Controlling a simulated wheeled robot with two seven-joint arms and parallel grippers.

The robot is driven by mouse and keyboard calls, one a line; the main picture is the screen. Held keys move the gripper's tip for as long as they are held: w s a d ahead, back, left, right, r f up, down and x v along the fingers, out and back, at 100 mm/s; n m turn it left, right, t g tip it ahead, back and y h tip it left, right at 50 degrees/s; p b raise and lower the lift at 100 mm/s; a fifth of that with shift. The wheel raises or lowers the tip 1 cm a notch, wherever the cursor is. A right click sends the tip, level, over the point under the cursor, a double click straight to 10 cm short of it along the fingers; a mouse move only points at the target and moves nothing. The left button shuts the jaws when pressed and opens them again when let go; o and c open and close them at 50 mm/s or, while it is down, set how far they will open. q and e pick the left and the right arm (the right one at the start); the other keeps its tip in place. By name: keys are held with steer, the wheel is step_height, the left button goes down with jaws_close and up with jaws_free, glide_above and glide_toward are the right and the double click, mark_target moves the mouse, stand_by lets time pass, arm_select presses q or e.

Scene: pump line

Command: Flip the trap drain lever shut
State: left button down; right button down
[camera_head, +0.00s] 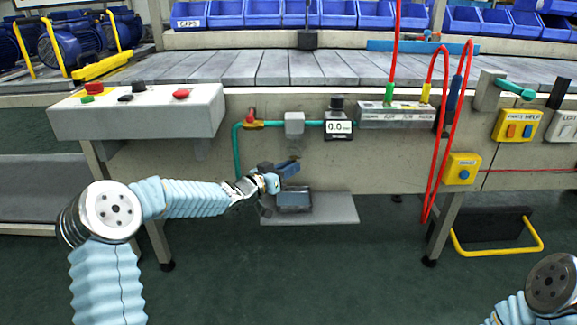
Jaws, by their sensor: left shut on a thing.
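My left gripper (288,168) is at the front panel of the pump line, below the grey block (294,123) on the teal pipe. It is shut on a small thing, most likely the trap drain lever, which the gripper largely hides. I cannot tell the lever's angle. A grey-blue open box (295,201) sits just below the gripper on a flat grey shelf (340,208). My right gripper is out of view; only part of its arm shows at the lower right corner.
A red-handled valve (251,117) and a gauge reading 0.0 (339,128) flank the grey block. A control box (150,112) juts out at left. Red hoses (432,150) hang at right, near a yellow button box (462,168). The floor in front is clear.

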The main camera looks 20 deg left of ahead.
arm_select(q)
steer(key=c, duration=1)
jaws_free()
steer(key=p+v, duration=0.1)
steer(key=v, duration=1.2)
steer(key=shift+s+a, duration=0.2)
steer(key=shift+s, duration=0.15)
